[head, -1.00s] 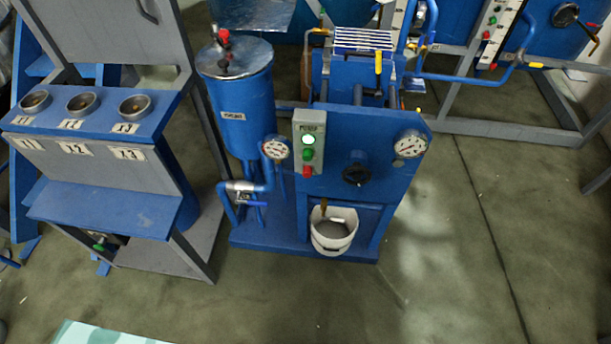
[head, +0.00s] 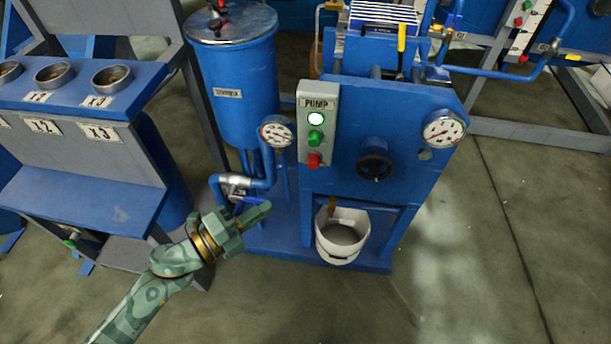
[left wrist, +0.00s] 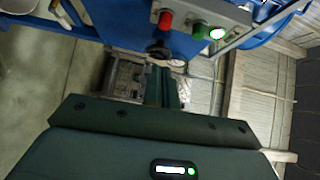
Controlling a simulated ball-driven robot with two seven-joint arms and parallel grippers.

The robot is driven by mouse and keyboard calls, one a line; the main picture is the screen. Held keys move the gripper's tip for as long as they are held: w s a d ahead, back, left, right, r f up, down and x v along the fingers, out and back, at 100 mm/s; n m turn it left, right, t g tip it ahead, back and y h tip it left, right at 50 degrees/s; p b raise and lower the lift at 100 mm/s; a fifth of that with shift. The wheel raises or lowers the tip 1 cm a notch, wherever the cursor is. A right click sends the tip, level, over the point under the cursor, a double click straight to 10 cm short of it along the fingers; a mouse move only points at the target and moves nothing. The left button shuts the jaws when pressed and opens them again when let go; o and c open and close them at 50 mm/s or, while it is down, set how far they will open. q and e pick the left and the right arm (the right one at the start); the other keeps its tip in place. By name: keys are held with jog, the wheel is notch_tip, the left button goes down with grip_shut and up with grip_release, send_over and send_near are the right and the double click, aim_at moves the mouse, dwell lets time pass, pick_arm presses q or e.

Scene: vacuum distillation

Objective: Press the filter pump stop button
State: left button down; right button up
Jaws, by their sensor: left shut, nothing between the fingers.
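The pump control box (head: 305,155) is a grey panel labelled PUMP on the front of the blue filter unit. Its red button (head: 314,160) is lowest, below the green button (head: 315,138) and a glowing white lamp (head: 316,119). The left wrist view also shows the red button (left wrist: 165,20), green button (left wrist: 200,30) and lit lamp (left wrist: 217,33) near the top. My left gripper (head: 264,211) is shut and empty. In the head view it appears lower and left of the red button, apart from it. My right gripper is in neither view.
Pressure gauges (head: 276,132) and (head: 444,129) flank the box and the black handwheel (head: 375,166). A blue-handled valve (head: 245,200) appears close to my left gripper. A white bucket (head: 342,236) stands below. Open floor lies in front and to the right.

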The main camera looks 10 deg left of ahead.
pick_arm(q)
jog(key=shift+s+d+m+h, duration=0.25)
jog(key=shift+m+h, duration=0.05)
jog(key=shift+m, duration=0.1)
jog(key=b, duration=0.3)
send_near(314, 161)
jog(key=shift+w+d+f, duration=0.55)
jog(key=shift+w+d, duration=1.35)
jog(key=shift+d, duration=0.9)
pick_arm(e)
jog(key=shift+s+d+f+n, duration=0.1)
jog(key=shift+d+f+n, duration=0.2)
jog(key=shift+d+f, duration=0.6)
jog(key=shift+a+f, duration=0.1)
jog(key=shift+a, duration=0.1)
